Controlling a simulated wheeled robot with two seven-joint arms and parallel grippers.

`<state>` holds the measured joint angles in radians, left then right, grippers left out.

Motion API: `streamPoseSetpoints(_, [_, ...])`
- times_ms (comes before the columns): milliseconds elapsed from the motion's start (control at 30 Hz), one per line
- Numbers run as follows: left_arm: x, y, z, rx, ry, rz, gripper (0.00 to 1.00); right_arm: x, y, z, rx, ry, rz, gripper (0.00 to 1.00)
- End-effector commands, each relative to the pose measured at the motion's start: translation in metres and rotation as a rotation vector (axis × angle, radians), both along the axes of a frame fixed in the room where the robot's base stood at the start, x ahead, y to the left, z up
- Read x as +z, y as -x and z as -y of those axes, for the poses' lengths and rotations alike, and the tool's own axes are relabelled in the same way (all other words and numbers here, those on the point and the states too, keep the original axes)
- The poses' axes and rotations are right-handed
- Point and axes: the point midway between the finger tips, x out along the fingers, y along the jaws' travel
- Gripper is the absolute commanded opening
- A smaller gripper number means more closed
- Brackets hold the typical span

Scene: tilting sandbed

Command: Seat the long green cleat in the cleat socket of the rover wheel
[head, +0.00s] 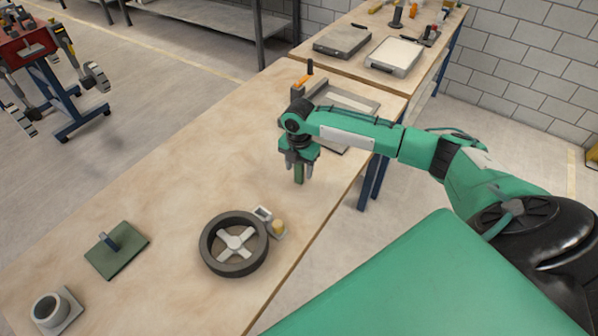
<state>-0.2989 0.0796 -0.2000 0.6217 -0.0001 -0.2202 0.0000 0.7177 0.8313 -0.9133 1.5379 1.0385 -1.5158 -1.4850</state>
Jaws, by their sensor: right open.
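The long green cleat (299,174) stands upright near the right side of the workbench, below my right gripper (299,168). The gripper points down with its fingers either side of the cleat and is open. Whether the fingers touch the cleat cannot be told. The rover wheel (208,249), a dark ring with pale spokes, lies flat on the bench, nearer and to the left of the cleat. I cannot make out the cleat socket clearly. My left gripper is not in view.
A small pale block and a yellow-topped piece (278,226) sit against the wheel's right side. A green plate with an upright post (117,258) and a grey cup on a base (57,310) are at the left. A grey tray (362,103) lies behind the gripper. The bench middle is clear.

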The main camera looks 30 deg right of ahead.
Motion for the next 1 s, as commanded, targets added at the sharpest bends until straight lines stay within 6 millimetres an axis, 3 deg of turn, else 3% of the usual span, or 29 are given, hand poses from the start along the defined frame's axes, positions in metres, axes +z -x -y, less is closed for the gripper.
streamPoseSetpoints(33, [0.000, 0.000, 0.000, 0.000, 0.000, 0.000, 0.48, 0.000, 0.000, 0.000, 0.000, 0.000, 0.000, 0.49])
streamPoseSetpoints(267, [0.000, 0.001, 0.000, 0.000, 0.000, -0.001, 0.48, 0.000, 0.000, 0.000, -0.001, 0.000, 0.000, 0.05])
streamPoseSetpoints(667, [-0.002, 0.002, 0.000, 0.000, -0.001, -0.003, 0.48, 0.007, -0.001, 0.000, -0.001, -0.001, 0.002, 0.05])
streamPoseSetpoints(867, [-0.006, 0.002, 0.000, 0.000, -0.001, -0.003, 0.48, 0.033, -0.001, 0.001, 0.000, 0.000, 0.004, 0.05])
streamPoseSetpoints(1000, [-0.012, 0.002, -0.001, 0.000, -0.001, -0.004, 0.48, 0.069, -0.002, 0.000, 0.000, 0.000, 0.007, 0.05])
